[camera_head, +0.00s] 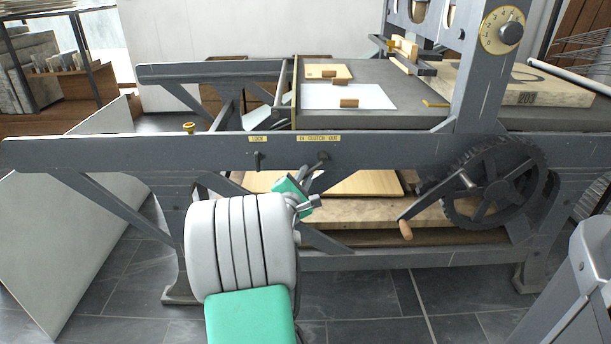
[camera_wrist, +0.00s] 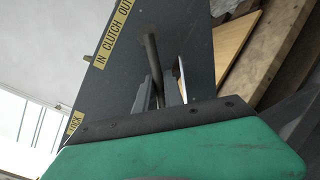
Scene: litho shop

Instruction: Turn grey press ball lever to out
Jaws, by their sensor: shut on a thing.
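The clutch lever is a dark grey rod (camera_wrist: 153,62) in the wrist view, running from the press's side rail down between my fingers. In the head view its upper end (camera_head: 323,157) shows just below the yellow "IN CLUTCH OUT" label (camera_head: 318,139). That label also shows in the wrist view (camera_wrist: 113,35). My gripper (camera_head: 312,176) is shut on the lever, its fingers (camera_wrist: 159,89) on either side of the rod. My fingers and green gripper body hide the ball end. I cannot tell exactly which mark the lever points to.
A yellow "LOCK" label (camera_head: 258,139) with a small dark lever (camera_head: 257,158) sits left on the same rail (camera_head: 100,153). A large gear with a crank handle (camera_head: 406,229) stands to the right. Wooden boards (camera_head: 355,186) lie behind my gripper, under the rail.

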